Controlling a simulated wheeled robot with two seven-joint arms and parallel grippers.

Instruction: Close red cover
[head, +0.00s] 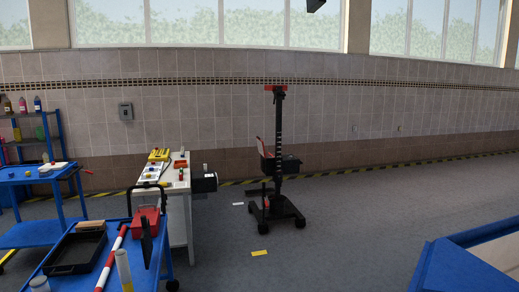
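A black wheeled stand with a tall post (279,130) stands on the grey floor near the middle of the head view, in front of the tiled wall. A dark box (267,164) is mounted on the left side of the post. A small red panel (261,147), which looks like the red cover, rises tilted from the box's left edge, apparently open. It is small and far off, so its hinge and exact angle cannot be made out. Neither of my grippers can be identified in the head view.
A white workbench (178,205) stands left of the stand. A blue cart (147,276) with a black tray (76,250) is nearer, at lower left. A blue-edged surface (440,268) fills the lower right corner. The floor between is mostly clear, with a yellow marker (259,253).

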